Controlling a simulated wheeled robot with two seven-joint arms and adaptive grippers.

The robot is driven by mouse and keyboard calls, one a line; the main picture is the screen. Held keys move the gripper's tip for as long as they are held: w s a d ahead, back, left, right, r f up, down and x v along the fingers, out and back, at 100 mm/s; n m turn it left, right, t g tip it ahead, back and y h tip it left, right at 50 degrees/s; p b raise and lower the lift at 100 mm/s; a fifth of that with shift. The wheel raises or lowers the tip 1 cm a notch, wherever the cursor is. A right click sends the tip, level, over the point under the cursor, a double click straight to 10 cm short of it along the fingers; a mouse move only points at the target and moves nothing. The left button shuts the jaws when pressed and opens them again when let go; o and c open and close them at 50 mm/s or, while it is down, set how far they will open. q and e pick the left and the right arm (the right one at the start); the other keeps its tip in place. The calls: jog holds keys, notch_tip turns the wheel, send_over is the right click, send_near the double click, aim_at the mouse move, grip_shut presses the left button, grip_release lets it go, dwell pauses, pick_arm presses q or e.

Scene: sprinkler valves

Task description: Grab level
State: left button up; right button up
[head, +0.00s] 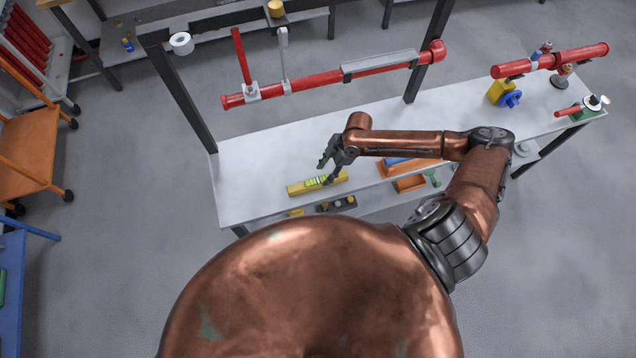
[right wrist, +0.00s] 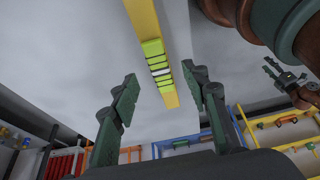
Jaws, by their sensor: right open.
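The level is a yellow bar (head: 303,188) with a bright green vial section, lying on the grey bench top near its front edge. It also shows in the right wrist view (right wrist: 143,18), running down between the fingers. My right gripper (head: 328,169) is open just above the level, one finger towards each long side. In the right wrist view the two dark green fingertips (right wrist: 160,76) stand apart with the vial section between them, and neither visibly touches it. My left gripper (right wrist: 272,68) shows small at the right of the right wrist view; its jaw state is unclear.
The bench top (head: 250,160) is clear left of the level. An orange tray (head: 410,184) lies right of it, under my forearm. A red pipe (head: 330,76) on uprights spans above the bench. A yellow and blue valve (head: 505,94) stands at the right.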

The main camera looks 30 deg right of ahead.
aim_at(318, 181)
jog(key=p+x, duration=0.1)
jog(key=x, duration=0.5)
jog(key=shift+w+a+f, duration=0.1)
jog(key=shift+a+f, duration=0.2)
jog(key=shift+c, duration=0.4)
grip_shut()
